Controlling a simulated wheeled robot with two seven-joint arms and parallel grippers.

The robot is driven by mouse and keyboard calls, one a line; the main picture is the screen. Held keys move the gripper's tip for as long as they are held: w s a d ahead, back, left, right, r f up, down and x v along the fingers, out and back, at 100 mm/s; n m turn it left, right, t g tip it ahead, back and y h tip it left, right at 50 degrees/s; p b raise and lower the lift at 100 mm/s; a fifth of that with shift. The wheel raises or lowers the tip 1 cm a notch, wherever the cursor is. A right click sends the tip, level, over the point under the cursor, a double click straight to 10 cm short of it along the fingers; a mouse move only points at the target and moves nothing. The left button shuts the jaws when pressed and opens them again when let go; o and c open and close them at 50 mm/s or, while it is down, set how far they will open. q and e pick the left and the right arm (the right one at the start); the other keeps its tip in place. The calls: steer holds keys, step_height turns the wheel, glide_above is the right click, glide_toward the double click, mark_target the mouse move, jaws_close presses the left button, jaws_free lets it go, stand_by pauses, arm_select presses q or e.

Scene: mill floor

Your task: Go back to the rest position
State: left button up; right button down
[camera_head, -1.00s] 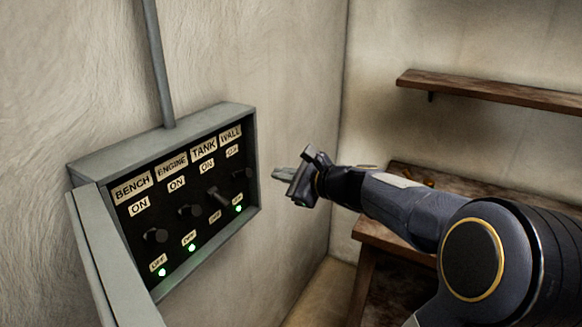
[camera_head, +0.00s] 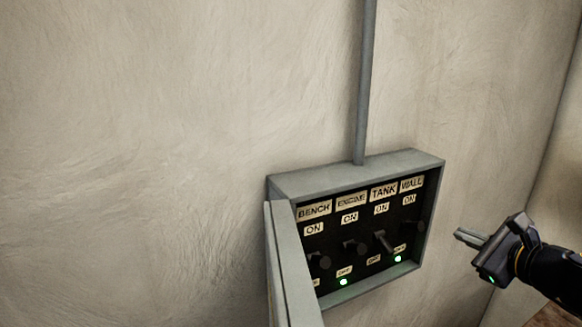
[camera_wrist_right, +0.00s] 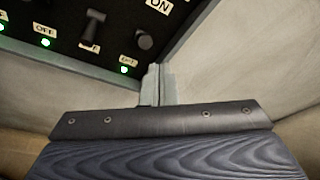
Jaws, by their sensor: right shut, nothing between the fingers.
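My right gripper (camera_head: 468,238) is shut and empty, a little to the right of the switch box and apart from it in the head view. In the right wrist view its closed fingers (camera_wrist_right: 155,85) show in front of the box's lower edge. The grey switch box (camera_head: 350,173) is fixed to the wall, with its door (camera_head: 290,265) open. Its labels read BENCH, ENGINE, TANK and WALL, with a dark switch under each. Green lamps (camera_head: 343,282) glow along the bottom of the panel. My left gripper is not in view.
A grey conduit (camera_head: 364,80) runs up the wall from the box top. The plaster wall (camera_head: 150,150) left of the box is bare. A wall corner lies at the far right, close to my right arm. The open box door sticks out towards me.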

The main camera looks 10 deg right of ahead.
steer(key=s+a+f+n+g+y, duration=0.25)
steer(key=s+a+f+n, duration=0.2)
steer(key=a+n, duration=0.35)
steer(key=s+a+f+n+g+y, duration=0.1)
steer(key=s+a+f+n+g, duration=0.2)
steer(key=s+a+n, duration=0.45)
steer(key=s+a+f+n+g+h, duration=0.1)
steer(key=s+a+f+n+g, duration=0.2)
steer(key=s+a+f+n, duration=0.3)
step_height(320, 180, down, 3)
steer(key=s+n, duration=0.1)
steer(key=n, duration=0.3)
steer(key=shift+s+f+g, duration=0.2)
steer(key=shift+g, duration=0.15)
steer(key=shift+r+h, duration=0.1)
steer(key=shift+h, duration=0.15)
